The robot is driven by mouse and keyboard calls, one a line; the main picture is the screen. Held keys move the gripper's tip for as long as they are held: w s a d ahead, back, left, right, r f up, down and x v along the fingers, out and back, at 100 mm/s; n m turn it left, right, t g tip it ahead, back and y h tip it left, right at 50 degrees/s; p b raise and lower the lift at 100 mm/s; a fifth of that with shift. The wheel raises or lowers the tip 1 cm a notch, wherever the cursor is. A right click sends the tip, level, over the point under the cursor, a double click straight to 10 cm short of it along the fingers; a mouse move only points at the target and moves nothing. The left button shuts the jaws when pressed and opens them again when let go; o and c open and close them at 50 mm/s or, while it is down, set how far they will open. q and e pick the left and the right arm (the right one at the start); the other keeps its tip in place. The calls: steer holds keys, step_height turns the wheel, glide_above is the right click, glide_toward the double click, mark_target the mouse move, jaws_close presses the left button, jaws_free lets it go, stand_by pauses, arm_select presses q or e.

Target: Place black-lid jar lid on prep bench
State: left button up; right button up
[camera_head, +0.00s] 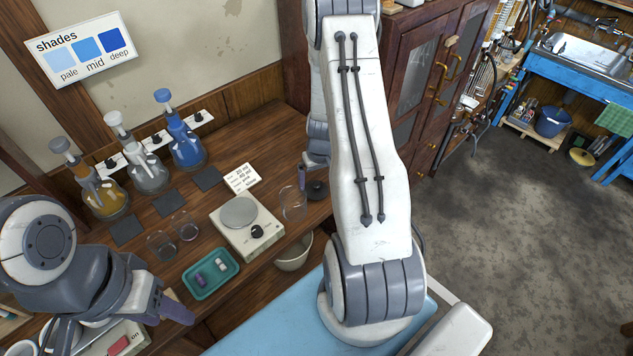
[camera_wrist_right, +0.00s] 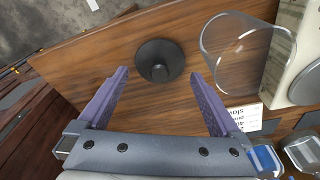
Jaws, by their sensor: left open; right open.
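The black lid (camera_wrist_right: 159,60) lies on the wooden prep bench (camera_wrist_right: 105,60), knob up, near the bench edge. It also shows in the head view (camera_head: 318,190), beside the clear, open glass jar (camera_head: 293,204). My right gripper (camera_wrist_right: 158,76) is open and empty, with the lid just beyond and between its fingertips in the wrist view. In the head view my right arm hides most of that gripper.
A white scale (camera_head: 262,237) stands close to the jar, with a note card (camera_head: 242,178) behind. A teal tray (camera_head: 211,287) with small items, two small glasses and several coloured flasks are further left. A pale bowl (camera_head: 294,252) sits below the bench front.

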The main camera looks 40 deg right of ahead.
mark_target(319, 195)
step_height(319, 195, up, 8)
steer(key=s, duration=0.1)
steer(key=s+a+r+n, duration=0.15)
steer(key=a+r, duration=0.25)
steer(key=a, duration=0.4)
steer(key=s+a+r+n+y, duration=0.1)
steer(key=a+r+n, duration=0.15)
steer(key=a, duration=0.65)
steer(key=s+a+r+n, duration=0.2)
steer(key=a+r, duration=0.3)
steer(key=a, duration=0.3)
steer(key=s+a+r+n+g, duration=0.1)
steer(key=s+a+r+n, duration=0.1)
steer(key=s+a, duration=0.2)
steer(key=s+a+r+n, duration=0.2)
steer(key=s+a, duration=0.2)
steer(key=s, duration=0.7)
steer(key=shift+s+a+r+n+g+y+b, duration=0.15)
steer(key=shift+a+n+g+y+b, duration=0.15)
steer(key=shift+a+n+g+b, duration=0.1)
